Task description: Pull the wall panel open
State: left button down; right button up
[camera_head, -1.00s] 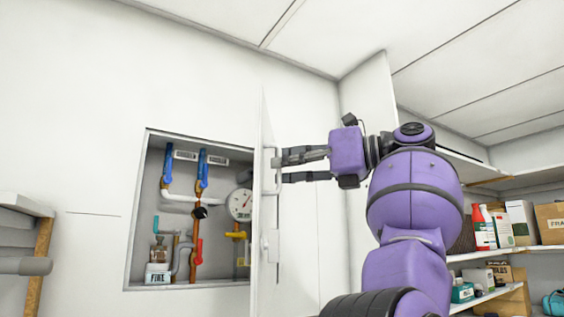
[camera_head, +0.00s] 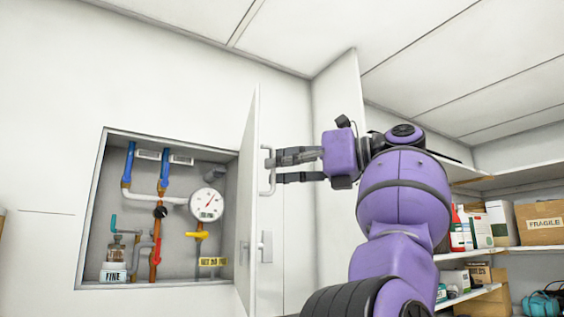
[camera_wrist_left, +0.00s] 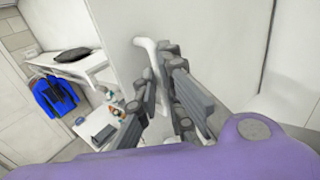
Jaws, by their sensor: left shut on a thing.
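The white wall panel (camera_head: 250,200) stands swung open, seen nearly edge-on at the right side of a wall recess. Its white bar handle (camera_head: 269,172) is on the face turned toward my arm. My left gripper (camera_head: 277,167) reaches it from the right, with its fingers around the handle. In the left wrist view the handle (camera_wrist_left: 148,45) passes between the two dark fingers (camera_wrist_left: 162,92), which are shut on it. My purple left arm fills the right middle of the head view. My right gripper is in neither view.
The recess (camera_head: 92,220) holds blue, white and copper pipes, a round gauge (camera_head: 207,205) and a yellow valve (camera_head: 197,235). Shelves at the right carry boxes (camera_head: 541,222) and bottles. The wrist view shows a white shelf (camera_wrist_left: 75,70) and a blue jacket (camera_wrist_left: 53,95).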

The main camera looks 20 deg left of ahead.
pick_arm(q)
jog(key=shift+w+d+r, duration=0.15)
jog(key=shift+w, duration=0.25)
jog(key=c, duration=2.1)
grip_release()
jog(key=shift+o, duration=1)
jog(key=shift+w+a+f, duration=0.3)
jog(key=shift+w+a, duration=0.15)
jog(key=shift+a, duration=0.1)
jog(key=shift+s+d, duration=0.2)
jog(key=shift+d, duration=0.15)
